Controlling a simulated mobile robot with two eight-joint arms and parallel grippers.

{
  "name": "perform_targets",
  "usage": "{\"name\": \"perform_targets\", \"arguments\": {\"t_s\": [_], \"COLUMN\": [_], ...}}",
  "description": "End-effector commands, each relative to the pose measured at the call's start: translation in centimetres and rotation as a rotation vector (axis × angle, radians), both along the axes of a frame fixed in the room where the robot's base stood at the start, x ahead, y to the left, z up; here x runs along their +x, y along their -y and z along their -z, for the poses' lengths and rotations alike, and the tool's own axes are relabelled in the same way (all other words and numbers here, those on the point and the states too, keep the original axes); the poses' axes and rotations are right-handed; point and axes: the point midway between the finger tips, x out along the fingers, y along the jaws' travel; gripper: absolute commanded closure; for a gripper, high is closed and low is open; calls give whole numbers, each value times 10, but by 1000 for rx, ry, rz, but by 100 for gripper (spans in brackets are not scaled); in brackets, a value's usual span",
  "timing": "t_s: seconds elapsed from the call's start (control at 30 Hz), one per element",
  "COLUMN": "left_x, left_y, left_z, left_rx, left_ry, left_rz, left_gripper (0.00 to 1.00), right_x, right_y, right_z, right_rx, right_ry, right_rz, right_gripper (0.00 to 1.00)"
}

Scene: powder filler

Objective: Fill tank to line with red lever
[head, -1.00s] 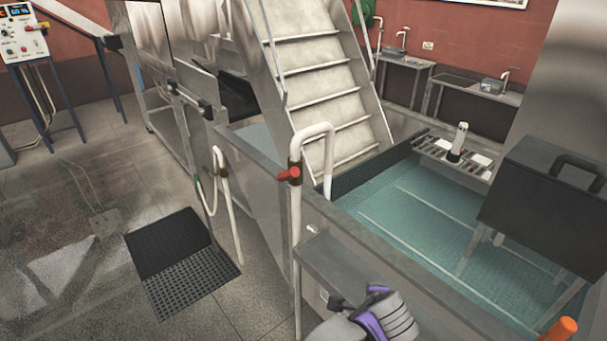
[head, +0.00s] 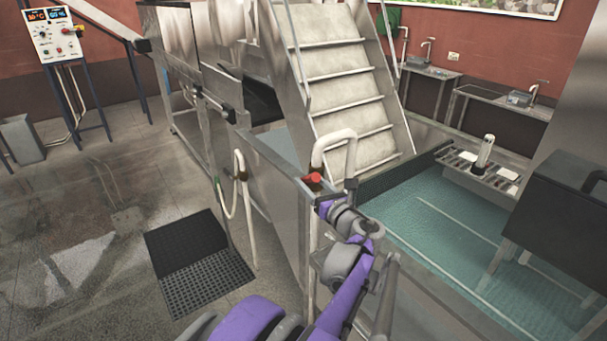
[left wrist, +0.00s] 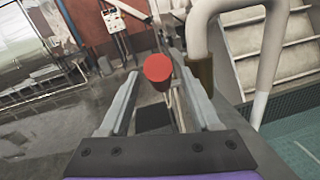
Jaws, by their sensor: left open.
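The red lever (head: 313,181) sits on a bent white pipe (head: 335,137) that hooks over the metal tank's edge. The tank (head: 440,215) has a teal inside with pale lines. My left gripper (head: 324,196) is beside the red lever in the head view, with its tips partly hidden. In the left wrist view the gripper (left wrist: 152,78) is open, and the red lever (left wrist: 158,68) shows between its fingers. I cannot tell whether they touch it. A brown fitting (left wrist: 201,85) on the pipe is just right of the fingers. My right gripper is not in view.
Metal stairs (head: 340,75) rise behind the pipe. A second white pipe (head: 241,185) stands at the tank's left outer side. A black mat (head: 190,250) lies on the floor. A control panel (head: 52,35) stands at the back left. A dark box (head: 560,215) is at right.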

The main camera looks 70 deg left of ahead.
Motion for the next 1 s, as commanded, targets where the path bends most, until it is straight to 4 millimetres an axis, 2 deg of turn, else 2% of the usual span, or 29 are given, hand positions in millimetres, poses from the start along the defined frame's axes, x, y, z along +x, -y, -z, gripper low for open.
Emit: {"name": "perform_targets", "arguments": {"t_s": [0.1,0.3,0.67,1.0], "left_x": [-3,-6,-6,-6], "left_y": [-22,-43,-47,-47], "left_z": [-1,0,0,0], "left_rx": [-1,-1,-1,-1], "left_ry": [1,1,2,2], "left_rz": [-2,-1,2,2], "left_gripper": [36,36,36,97], "right_x": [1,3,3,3], "right_y": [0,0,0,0], "right_z": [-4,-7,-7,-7], "right_rx": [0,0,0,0], "right_ry": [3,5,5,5], "right_rz": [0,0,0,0], "right_gripper": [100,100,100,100]}}
